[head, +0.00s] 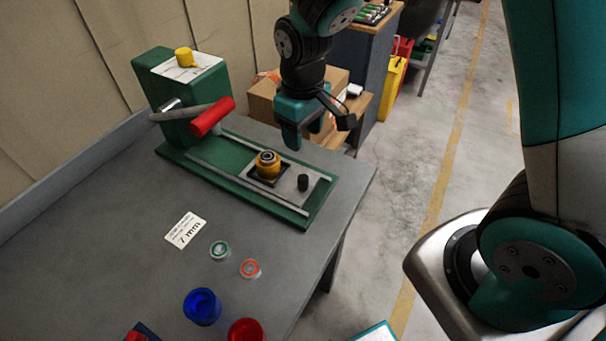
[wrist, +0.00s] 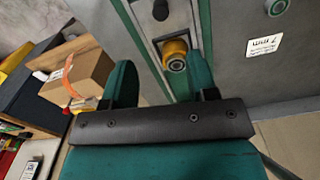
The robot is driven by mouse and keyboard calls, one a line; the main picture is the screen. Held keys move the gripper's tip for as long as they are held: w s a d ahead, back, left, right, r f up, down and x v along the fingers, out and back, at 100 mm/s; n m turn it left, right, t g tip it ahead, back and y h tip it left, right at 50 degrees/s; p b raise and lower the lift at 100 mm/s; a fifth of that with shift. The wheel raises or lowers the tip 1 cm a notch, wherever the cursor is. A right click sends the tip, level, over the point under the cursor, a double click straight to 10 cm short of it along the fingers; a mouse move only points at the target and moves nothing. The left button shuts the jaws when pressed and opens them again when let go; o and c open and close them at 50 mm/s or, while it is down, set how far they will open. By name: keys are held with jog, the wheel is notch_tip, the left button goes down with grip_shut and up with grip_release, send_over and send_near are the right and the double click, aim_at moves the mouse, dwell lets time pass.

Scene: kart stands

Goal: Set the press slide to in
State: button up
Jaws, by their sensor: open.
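The green press (head: 180,100) stands on the grey table, with a red-handled lever (head: 212,117) and a yellow knob on top. Its slide (head: 286,192) is a grey plate at the outer right end of the rails, away from the press head. A brass-yellow round piece (head: 267,165) sits on the slide and also shows in the wrist view (wrist: 175,55). A black knob (head: 303,182) stands up from the slide, and appears at the top of the wrist view (wrist: 160,10). My gripper (head: 303,135) is open and empty, above and behind the slide. Its fingers (wrist: 162,82) are apart.
A label card (head: 187,231), a green ring (head: 219,250), a red ring (head: 250,268), a blue cup (head: 202,307) and a red cup (head: 246,331) are on the table in front. Cardboard boxes (head: 262,100) stand behind the table.

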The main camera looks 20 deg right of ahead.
aim_at(303, 177)
notch_tip(303, 177, down, 14)
jog(key=shift+f+p, duration=0.2)
jog(key=shift+p, duration=0.85)
grip_shut()
